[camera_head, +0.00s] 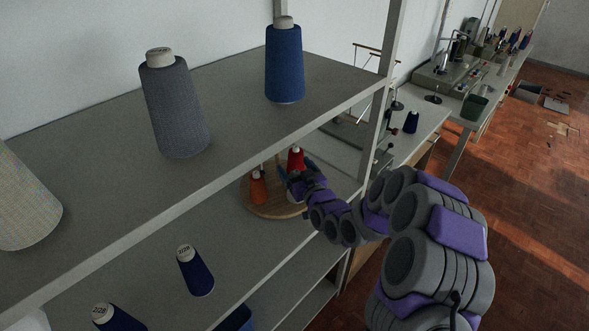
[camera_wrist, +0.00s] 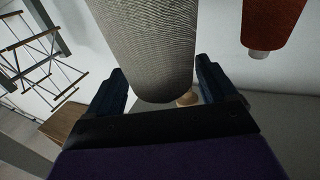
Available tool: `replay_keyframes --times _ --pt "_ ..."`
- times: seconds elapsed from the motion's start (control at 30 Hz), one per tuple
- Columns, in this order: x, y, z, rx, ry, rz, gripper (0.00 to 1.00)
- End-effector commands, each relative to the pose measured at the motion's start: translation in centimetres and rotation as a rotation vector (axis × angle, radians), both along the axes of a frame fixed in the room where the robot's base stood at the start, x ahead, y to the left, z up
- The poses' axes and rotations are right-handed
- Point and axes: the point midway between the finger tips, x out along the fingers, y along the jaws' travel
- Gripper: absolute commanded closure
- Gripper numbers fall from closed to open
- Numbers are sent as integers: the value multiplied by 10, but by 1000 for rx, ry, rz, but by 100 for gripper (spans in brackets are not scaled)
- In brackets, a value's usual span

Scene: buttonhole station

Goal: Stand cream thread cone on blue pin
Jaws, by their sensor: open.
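A pale cream-grey thread cone (camera_wrist: 150,50) fills the upper middle of the wrist view. Its lower end in the picture lies between the two dark fingers of my gripper (camera_wrist: 168,88), which stand apart on either side of it. I cannot make out a blue pin in either view.
On the upper shelf stand a large cream cone (camera_head: 22,205), a grey cone (camera_head: 175,110) and a blue cone (camera_head: 284,65). Navy cones (camera_head: 195,272) stand lower down. A shelf post (camera_head: 383,85) rises near my arm. An orange-red cone (camera_wrist: 272,20) is close by in the wrist view.

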Motion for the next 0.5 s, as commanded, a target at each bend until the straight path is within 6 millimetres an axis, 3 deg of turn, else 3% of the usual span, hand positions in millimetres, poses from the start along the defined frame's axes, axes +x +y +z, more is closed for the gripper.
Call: replay_keyframes --times 0.27,0.5 --pt "-2 0 0 -1 0 0 15" --pt "-24 -14 -1 -3 7 1 15"
